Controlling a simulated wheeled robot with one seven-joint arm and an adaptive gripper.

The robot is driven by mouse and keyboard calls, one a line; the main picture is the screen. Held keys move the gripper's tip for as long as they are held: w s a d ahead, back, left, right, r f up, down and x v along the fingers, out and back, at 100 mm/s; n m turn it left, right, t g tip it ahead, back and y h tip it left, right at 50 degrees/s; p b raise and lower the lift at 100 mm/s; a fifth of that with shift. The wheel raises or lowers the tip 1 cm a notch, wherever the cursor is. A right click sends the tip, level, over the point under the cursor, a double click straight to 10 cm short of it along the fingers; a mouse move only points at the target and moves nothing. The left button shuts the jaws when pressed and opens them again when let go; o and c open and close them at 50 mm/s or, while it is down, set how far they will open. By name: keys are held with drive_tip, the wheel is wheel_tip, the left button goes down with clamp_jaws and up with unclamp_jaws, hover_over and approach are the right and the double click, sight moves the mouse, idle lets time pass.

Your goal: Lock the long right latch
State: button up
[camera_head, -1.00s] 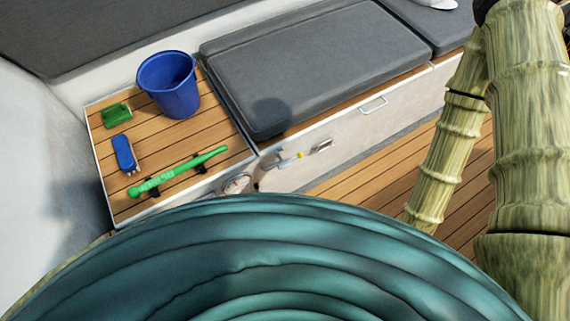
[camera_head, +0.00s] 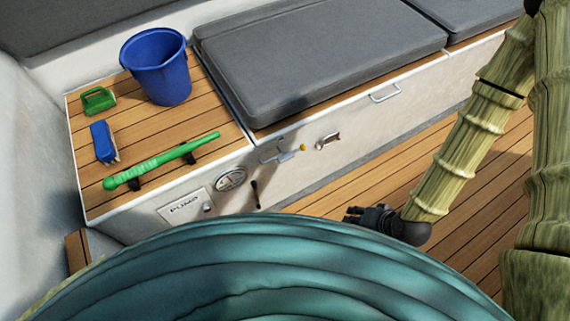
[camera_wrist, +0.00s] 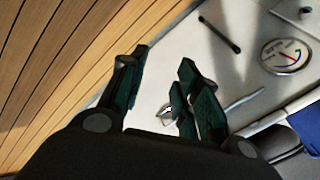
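I cannot tell for certain which is the long right latch. My gripper (camera_head: 362,215) is low in front of the locker, right of and below both, apart from them. In the wrist view my gripper (camera_wrist: 162,78) is open and empty. A small metal fitting (camera_wrist: 167,112) shows between its fingers, and a silver rod (camera_wrist: 245,102) lies right of them.
A round gauge (camera_head: 230,180) and a black lever (camera_head: 255,195) are on the left front panel. A drawer-style handle (camera_head: 385,93) is farther right. A blue bucket (camera_head: 158,68) and green bar (camera_head: 160,162) are on the wooden top. The wooden floor (camera_head: 350,185) is clear.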

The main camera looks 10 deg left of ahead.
drive_tip(key=w+a+f+m+t+y+b, duration=0.1)
drive_tip(key=w+a+f+t+y+b, duration=0.15)
drive_tip(key=w+a+b, duration=0.45)
drive_tip(key=m+t+y+b, duration=0.1)
drive_tip(key=y+b, duration=0.8)
drive_tip(key=b, duration=1.3)
approach(286, 157)
drive_tip(key=shift+f+b+x, duration=0.15)
drive_tip(key=shift+b+x, duration=1.1)
drive_tip(key=shift+x, duration=1.3)
drive_tip(key=shift+f+b+x, duration=0.15)
drive_tip(key=shift+b+x, duration=1.1)
drive_tip(key=shift+x, duration=1.35)
drive_tip(key=shift+c, duration=0.4)
clamp_jaws()
